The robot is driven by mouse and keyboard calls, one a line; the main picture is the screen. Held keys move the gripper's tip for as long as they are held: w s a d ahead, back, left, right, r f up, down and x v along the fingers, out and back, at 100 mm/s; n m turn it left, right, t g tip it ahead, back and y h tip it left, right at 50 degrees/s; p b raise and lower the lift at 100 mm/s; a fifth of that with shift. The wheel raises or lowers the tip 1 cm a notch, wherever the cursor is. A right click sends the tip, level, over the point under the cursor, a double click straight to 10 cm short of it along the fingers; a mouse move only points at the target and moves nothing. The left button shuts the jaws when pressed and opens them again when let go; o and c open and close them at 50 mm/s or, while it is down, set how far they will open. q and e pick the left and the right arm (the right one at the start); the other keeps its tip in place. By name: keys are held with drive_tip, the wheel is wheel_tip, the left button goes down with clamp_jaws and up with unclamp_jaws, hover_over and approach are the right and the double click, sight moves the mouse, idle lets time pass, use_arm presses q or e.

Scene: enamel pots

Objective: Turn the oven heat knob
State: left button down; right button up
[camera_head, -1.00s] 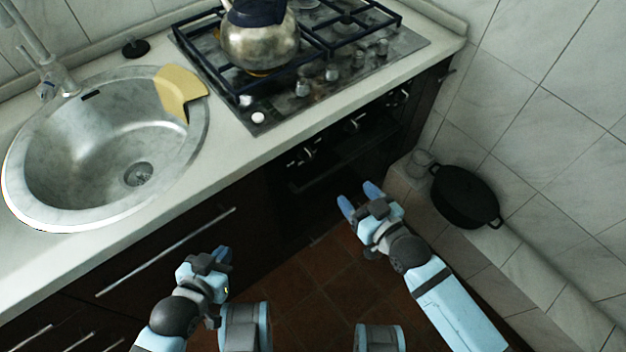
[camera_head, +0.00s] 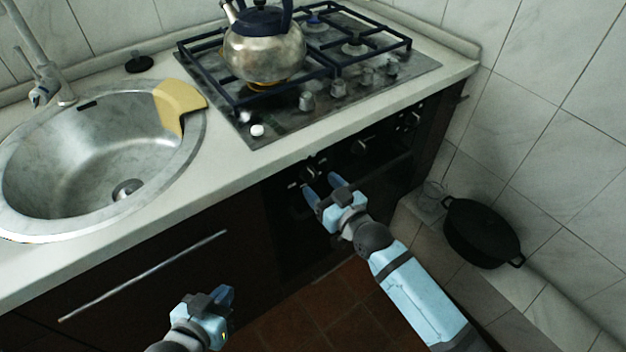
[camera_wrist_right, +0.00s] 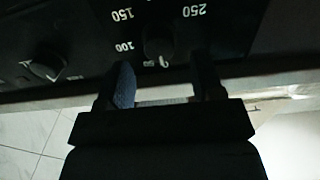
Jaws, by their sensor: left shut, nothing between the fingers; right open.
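The oven heat knob (camera_wrist_right: 158,48) is a dark round knob with numbers such as 100, 150 and 250 around it, seen in the right wrist view. It sits between and ahead of my open right fingers (camera_wrist_right: 160,85), and I see no grip on it. In the head view my right gripper (camera_head: 322,190) is in front of the dark oven control panel (camera_head: 385,133), just below its left-hand knobs. The contact there cannot be made out. My left gripper (camera_head: 223,296) is shut and empty, low in front of the cabinet.
A second knob (camera_wrist_right: 45,64) is at the left in the right wrist view. A kettle (camera_head: 264,50) stands on the gas hob (camera_head: 262,138) above the oven. A sink (camera_head: 75,150) is at the left. A black pot (camera_head: 482,235) sits on the tiled ledge at the right.

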sight(313, 178)
use_arm(q)
drive_tip(key=shift+d, duration=0.1)
use_arm(e)
drive_tip(key=shift+x, duration=1.9)
drive_tip(key=c, duration=0.8)
